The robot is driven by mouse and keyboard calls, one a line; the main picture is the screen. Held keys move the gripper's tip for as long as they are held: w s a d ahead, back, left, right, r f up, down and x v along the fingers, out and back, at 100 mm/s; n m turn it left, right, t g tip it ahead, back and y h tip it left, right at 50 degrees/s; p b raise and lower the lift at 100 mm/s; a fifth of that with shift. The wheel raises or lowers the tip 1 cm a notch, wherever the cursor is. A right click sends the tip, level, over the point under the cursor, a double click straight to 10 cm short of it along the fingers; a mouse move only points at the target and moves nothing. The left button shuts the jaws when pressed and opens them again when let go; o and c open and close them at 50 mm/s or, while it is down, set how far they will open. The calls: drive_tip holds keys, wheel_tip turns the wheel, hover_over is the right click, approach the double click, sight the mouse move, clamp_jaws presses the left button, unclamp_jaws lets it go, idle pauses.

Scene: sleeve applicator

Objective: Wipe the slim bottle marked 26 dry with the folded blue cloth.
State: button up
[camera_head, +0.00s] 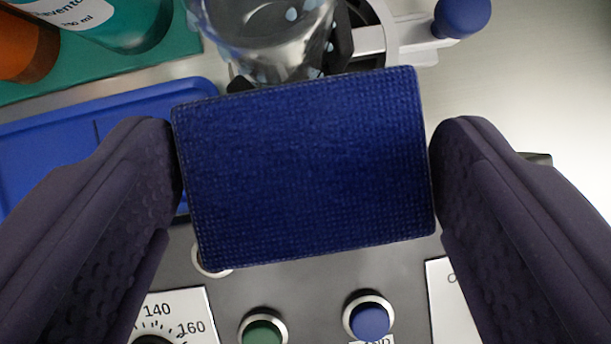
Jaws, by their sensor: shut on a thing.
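My gripper (305,168) is shut on the folded blue cloth (305,170), with one dark finger at its left edge and the other at its right edge. The cloth is a flat rectangle and looks slightly tilted. A clear bottle (265,40) with water drops on it stands beyond the cloth at the top. Its upper part is cut off by the frame, and no number shows on it. The cloth's top edge overlaps the bottle's lower end in the picture. I cannot tell whether they touch.
Dark holder parts and a clamp with a blue knob (462,16) are by the bottle. A blue tray (60,150) lies left, below a green mat (180,50) with other bottles. A grey panel with a dial, a green button (263,331) and a blue button (369,318) is at the bottom.

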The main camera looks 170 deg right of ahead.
drive_tip(key=shift+w+a, duration=0.2)
drive_tip(key=shift+w, duration=0.45)
idle(0.4)
drive_tip(key=shift+f, duration=0.1)
drive_tip(key=shift+f+b, duration=2.1)
drive_tip(key=shift+f, duration=0.25)
drive_tip(key=shift+r, duration=0.1)
drive_tip(key=shift+r+p, duration=1.85)
drive_tip(key=shift+r, duration=0.55)
drive_tip(key=shift+f, duration=0.15)
